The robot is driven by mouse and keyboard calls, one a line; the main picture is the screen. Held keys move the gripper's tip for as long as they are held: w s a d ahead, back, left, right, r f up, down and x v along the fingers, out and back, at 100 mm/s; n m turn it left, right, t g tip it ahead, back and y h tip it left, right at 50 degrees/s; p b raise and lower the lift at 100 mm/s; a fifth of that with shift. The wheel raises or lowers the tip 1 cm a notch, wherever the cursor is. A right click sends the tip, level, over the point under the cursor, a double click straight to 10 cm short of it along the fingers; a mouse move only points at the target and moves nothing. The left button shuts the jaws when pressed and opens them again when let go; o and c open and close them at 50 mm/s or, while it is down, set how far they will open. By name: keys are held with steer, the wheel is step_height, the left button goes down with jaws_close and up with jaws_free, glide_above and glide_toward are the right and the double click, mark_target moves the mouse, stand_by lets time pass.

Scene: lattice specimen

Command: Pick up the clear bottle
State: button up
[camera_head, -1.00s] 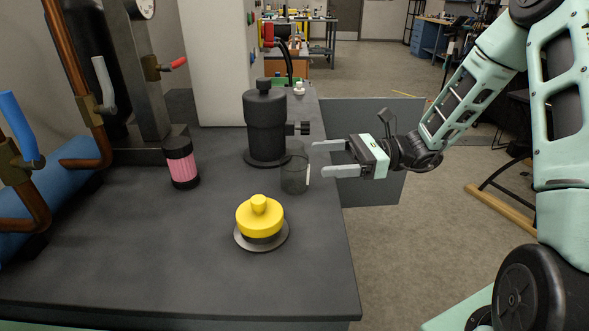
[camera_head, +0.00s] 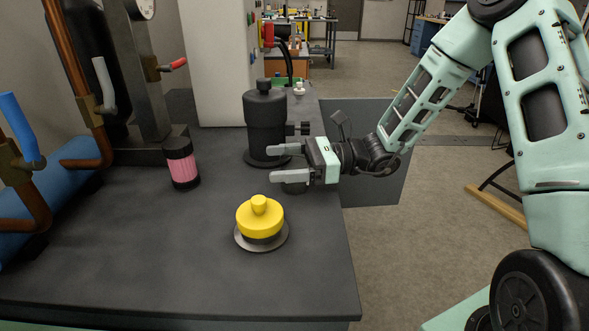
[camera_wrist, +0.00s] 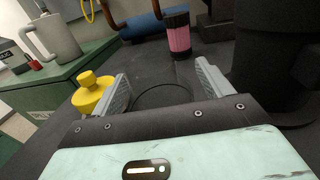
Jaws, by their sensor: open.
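The clear bottle (camera_head: 294,189) stands on the dark bench top near its right edge. It is see-through and hard to make out; its lower part shows just below the near finger. My gripper (camera_head: 272,166) is open and level, reaching in from the right, with one finger on the far side of the bottle and one on the near side. In the wrist view, the round rim of the bottle (camera_wrist: 163,97) shows faintly between the open fingers of my gripper (camera_wrist: 162,75). I cannot tell whether either finger touches it.
A black canister with a side knob (camera_head: 264,122) stands close behind the far finger. A yellow knobbed object on a round base (camera_head: 260,217) is in front. A pink and black jar (camera_head: 181,163) stands to the left. The bench's front left is clear.

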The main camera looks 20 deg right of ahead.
steer(key=c, duration=1.1)
steer(key=shift+o, duration=0.2)
